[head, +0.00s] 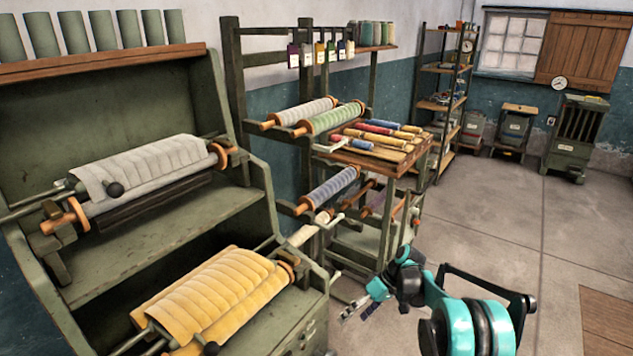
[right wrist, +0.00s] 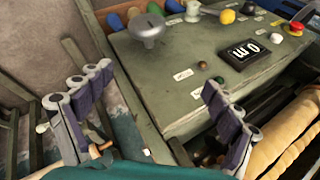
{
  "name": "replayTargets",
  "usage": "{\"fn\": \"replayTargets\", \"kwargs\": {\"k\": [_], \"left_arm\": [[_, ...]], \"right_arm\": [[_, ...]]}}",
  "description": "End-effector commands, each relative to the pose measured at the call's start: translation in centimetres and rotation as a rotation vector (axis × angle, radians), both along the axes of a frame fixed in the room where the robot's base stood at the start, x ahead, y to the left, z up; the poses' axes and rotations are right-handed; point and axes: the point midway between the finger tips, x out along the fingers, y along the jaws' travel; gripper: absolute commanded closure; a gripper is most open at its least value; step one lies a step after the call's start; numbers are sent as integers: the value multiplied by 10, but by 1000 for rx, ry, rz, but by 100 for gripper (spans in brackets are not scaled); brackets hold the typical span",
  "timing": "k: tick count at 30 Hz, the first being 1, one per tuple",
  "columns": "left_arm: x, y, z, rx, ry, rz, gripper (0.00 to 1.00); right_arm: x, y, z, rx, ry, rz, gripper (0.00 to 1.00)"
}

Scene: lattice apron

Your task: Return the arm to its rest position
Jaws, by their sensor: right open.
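My right arm (head: 470,318), teal and black, comes in at the bottom right of the head view. Its gripper (head: 360,303) hangs over the floor, in front of the rack of rolls and right of the green machine. In the right wrist view the gripper (right wrist: 152,118) has its two jointed fingers spread wide apart, with nothing between them. Behind the fingers is a sloping green control panel (right wrist: 185,85) with a grey knob, a dark display and coloured buttons. My left arm and gripper are not in view.
A green machine (head: 110,110) on the left bears a grey padded roll (head: 150,170) and a yellow padded roll (head: 215,295). A rack (head: 385,165) with several fabric rolls stands close beyond my gripper. The grey floor (head: 490,215) at right is clear.

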Motion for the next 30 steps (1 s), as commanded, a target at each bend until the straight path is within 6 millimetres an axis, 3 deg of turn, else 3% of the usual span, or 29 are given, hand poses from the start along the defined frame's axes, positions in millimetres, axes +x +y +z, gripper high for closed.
{"fn": "replayTargets", "kwargs": {"k": [1, 6, 15, 22, 30], "left_arm": [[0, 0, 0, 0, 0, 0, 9], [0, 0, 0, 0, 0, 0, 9], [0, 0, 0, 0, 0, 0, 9], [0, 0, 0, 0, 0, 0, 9], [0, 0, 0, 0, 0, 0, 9]], "right_arm": [[-9, 1, 22, -33, -11, -35, 9], [-39, -3, 79, -143, -58, -168, 9], [-120, -18, 147, -299, -179, -390, 9], [-192, -34, 167, -383, -303, -547, 9], [-261, -53, 158, -433, -460, -693, 9]]}}
